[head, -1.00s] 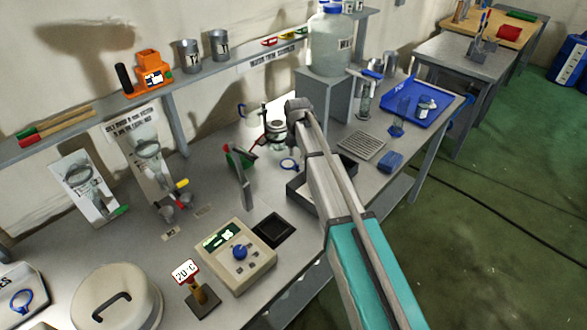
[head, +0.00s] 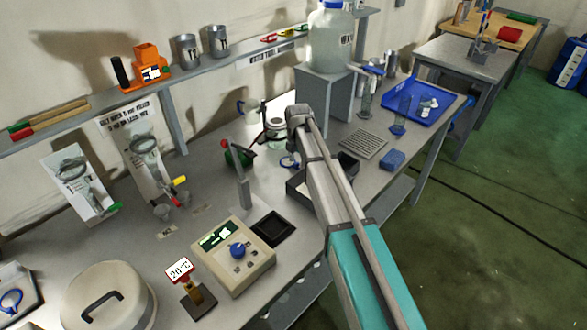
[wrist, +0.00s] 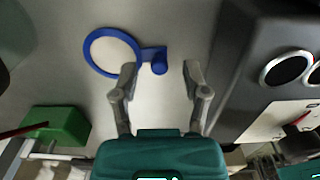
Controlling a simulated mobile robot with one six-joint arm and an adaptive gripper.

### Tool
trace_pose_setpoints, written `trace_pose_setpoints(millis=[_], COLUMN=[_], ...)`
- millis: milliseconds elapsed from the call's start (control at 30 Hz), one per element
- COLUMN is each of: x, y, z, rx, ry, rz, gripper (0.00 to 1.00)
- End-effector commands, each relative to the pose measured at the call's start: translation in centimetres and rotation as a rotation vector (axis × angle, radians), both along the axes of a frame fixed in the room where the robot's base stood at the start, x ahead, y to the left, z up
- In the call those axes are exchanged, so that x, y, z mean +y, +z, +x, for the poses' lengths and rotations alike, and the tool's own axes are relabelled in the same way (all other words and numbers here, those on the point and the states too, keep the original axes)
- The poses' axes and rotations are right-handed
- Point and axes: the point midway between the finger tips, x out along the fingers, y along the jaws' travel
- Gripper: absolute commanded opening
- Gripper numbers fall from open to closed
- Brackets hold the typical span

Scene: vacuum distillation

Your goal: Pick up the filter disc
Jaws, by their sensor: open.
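The filter disc appears as a blue ring (wrist: 88,60) with a pale middle and a short blue tab ending in a small round knob. It lies on the grey bench, and a small part of it shows in the head view (head: 288,162) just left of my arm. My gripper (wrist: 160,70) is open and empty above it in the wrist view. The knob shows between the two fingertips, and the left fingertip overlaps the ring's right edge. I cannot tell the remaining height. The fingers are hidden in the head view.
A dark box (head: 299,187) stands close on the right of the disc. A green block (wrist: 60,124) with a red rod is on the left. A beige control unit (head: 234,254) is nearer on the bench. A grey stand (head: 326,98) carries a large jug (head: 328,45) behind.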

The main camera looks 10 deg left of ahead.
Motion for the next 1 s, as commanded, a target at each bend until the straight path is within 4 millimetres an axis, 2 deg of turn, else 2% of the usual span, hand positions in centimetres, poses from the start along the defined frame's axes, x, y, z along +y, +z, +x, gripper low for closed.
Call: trace_pose_setpoints(millis=[33,200,867,1000], x=[0.00,0.01,0.01,0.00], y=[-0.74,-1.38,-1.40,-1.40], z=[0.00,-0.01,-0.01,0.00], rx=[0.000,0.000,0.000,0.000], ry=[0.000,0.000,0.000,0.000], rz=[0.000,0.000,0.000,0.000], gripper=[0.59,0.59,0.59,0.35])
